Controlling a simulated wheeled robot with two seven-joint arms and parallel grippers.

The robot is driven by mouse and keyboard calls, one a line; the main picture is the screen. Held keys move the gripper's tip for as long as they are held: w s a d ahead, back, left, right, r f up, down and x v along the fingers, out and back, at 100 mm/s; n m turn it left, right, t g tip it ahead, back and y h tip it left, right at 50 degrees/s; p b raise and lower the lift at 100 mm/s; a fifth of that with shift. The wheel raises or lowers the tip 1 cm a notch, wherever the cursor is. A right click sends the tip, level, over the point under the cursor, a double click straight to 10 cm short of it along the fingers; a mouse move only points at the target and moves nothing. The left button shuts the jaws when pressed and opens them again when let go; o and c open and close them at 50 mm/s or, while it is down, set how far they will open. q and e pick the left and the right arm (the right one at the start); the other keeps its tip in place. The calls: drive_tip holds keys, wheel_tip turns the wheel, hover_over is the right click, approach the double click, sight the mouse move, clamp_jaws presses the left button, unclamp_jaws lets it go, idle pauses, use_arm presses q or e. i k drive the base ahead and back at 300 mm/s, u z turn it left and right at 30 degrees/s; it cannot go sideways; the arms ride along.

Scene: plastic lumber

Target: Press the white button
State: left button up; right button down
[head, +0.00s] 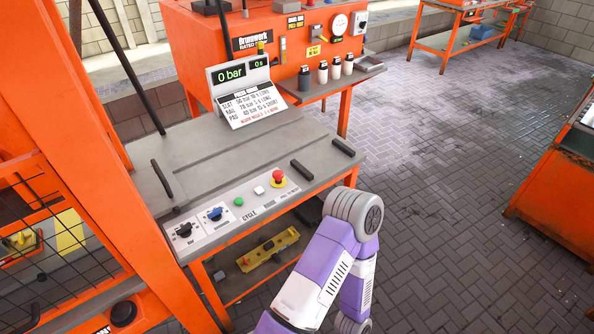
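No hand or tool covers the white button. One of my purple and white arms (336,262) rises from the bottom, bent at a grey joint to the right of the panel. Neither of my grippers shows in the head view.
Black and blue knobs (214,214) sit left on the control strip (225,221). Black handles (302,170) stand on the grey table (217,153). The display (230,74) reads 0 bar and 0 s. An orange cage frame (75,140) stands left.

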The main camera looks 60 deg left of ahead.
sight(259, 191)
drive_tip(key=i, duration=0.6)
drive_tip(key=u, duration=3.5)
drive_tip(key=i, duration=0.5)
